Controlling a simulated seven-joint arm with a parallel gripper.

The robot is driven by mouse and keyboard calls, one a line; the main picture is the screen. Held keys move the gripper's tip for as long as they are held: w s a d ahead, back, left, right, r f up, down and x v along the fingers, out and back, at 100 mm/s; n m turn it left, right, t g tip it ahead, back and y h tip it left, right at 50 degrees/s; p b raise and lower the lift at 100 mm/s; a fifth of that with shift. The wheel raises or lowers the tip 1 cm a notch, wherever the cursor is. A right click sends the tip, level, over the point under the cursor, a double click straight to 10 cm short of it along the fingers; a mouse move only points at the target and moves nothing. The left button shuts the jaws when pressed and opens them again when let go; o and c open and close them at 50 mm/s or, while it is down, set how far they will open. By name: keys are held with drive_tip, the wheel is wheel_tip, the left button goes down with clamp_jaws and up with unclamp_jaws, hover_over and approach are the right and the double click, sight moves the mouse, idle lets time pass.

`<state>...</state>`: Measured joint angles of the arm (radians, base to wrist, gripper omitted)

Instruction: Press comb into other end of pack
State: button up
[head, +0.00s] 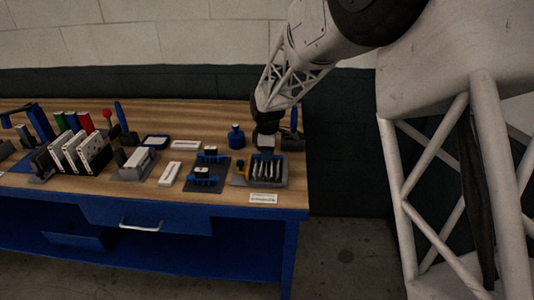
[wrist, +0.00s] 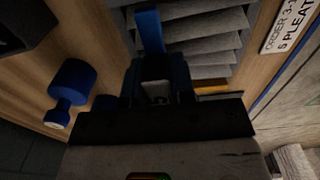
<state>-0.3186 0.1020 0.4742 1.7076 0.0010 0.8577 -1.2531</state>
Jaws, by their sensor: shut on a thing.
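The pleated pack (head: 266,171) sits in a dark tray at the right front of the bench, its pale pleats upright. A yellow strip (head: 242,170) stands at its left end; yellow also shows in the wrist view (wrist: 210,86) beside the grey pleats (wrist: 207,42). My gripper (head: 266,134) is over the bench just behind the pack, pointing down. It is shut on a small part, apparently the comb, which is mostly hidden between the fingers. Blue pieces show around the fingers in the wrist view; I cannot tell which belong to the comb. Contact with the pack cannot be told.
A blue bottle (head: 236,137) stands close to the left of my gripper. A dark plate with blue fixtures (head: 205,178) lies left of the pack. A printed order card (head: 263,198) lies at the front edge. White boxes (head: 82,152) stand farther left.

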drive_tip(key=shift+f, duration=0.75)
idle(1.8)
drive_tip(key=shift+r, duration=0.15)
drive_tip(key=shift+r, duration=3.45)
